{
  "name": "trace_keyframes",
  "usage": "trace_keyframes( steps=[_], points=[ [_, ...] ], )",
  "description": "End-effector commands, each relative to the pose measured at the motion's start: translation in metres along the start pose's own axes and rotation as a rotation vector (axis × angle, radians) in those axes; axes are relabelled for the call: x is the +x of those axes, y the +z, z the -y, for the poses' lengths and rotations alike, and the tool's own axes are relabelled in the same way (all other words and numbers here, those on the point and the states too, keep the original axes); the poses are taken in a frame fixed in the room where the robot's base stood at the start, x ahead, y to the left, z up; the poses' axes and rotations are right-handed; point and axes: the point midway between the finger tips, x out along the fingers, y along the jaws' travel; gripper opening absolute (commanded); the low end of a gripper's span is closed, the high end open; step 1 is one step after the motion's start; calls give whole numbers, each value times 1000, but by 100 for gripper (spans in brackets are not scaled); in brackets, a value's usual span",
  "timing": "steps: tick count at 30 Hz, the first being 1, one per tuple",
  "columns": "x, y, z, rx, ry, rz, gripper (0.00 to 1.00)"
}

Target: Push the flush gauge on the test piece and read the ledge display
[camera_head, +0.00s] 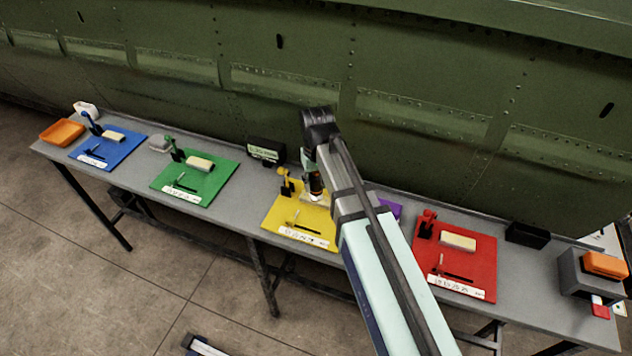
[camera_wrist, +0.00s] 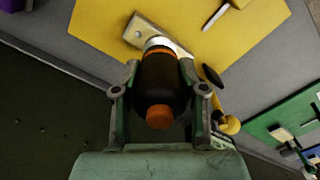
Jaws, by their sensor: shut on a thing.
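My gripper (camera_head: 313,174) is over the yellow mat, and it also shows in the wrist view (camera_wrist: 160,85). It is shut on the flush gauge (camera_wrist: 159,82), a black cylinder with orange bands and a silver end. The gauge (camera_head: 316,184) also shows in the head view. Its silver end is at the cream test piece (camera_wrist: 136,31), which lies on the yellow mat; I cannot tell whether they touch firmly. The test piece (camera_head: 314,199) is partly hidden in the head view. The ledge display (camera_head: 266,151) is a black box with a pale green strip, its text too small to read.
The yellow mat (camera_head: 283,213) also carries a yellow-topped stand (camera_head: 285,183) left of my gripper. Blue (camera_head: 122,150), green (camera_head: 224,171) and red (camera_head: 479,262) mats lie along the grey bench. An orange tray (camera_head: 62,132) is at the left end. The green fuselage (camera_head: 330,75) rises behind.

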Motion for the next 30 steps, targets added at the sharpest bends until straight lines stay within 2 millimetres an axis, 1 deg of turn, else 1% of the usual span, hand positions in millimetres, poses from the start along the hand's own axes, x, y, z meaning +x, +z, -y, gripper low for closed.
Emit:
trace_keyframes(
  steps=[1,3,21,25,30],
  points=[
    [-7,0,0,0,0,-1,7],
    [-12,0,0,0,0,-1,7],
    [-57,-1,0,0,0,-3,7],
    [-64,-1,0,0,0,-2,7],
    [-66,0,0,0,0,-2,7]
  ],
)
